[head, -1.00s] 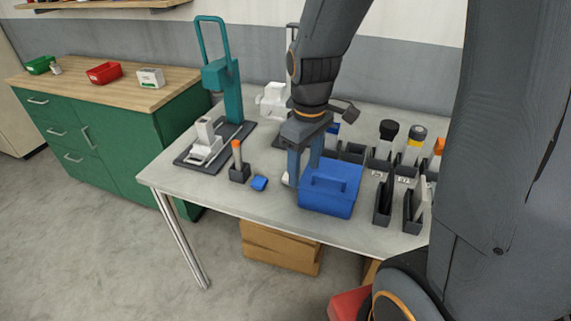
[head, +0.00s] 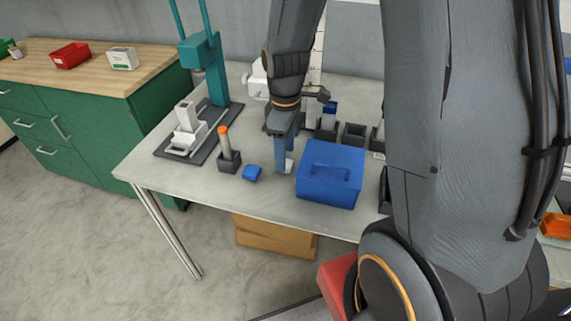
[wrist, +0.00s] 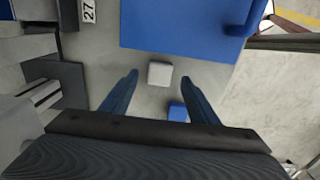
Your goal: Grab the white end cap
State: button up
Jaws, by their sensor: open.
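The white end cap (wrist: 160,74) is a small pale block on the grey table, seen in the wrist view between and just beyond my fingertips. In the head view it shows as a small pale patch (head: 289,166) beside my finger, partly hidden. My gripper (wrist: 158,82) is open and empty, with its two blue fingers on either side of the cap's line. In the head view my gripper (head: 284,168) points down at the table, left of the blue box. I cannot tell its exact height above the cap.
The blue box (head: 330,190) with a handle stands close on the right. A small blue block (head: 252,173) and a dark holder with an orange-topped stick (head: 228,160) stand to the left. A teal press (head: 205,70) stands behind. The front table strip is clear.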

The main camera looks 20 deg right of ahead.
jog(key=shift+f+p, duration=0.3)
jog(key=shift+f, duration=1.15)
jog(key=c, duration=1.1)
jog(key=shift+r, duration=0.15)
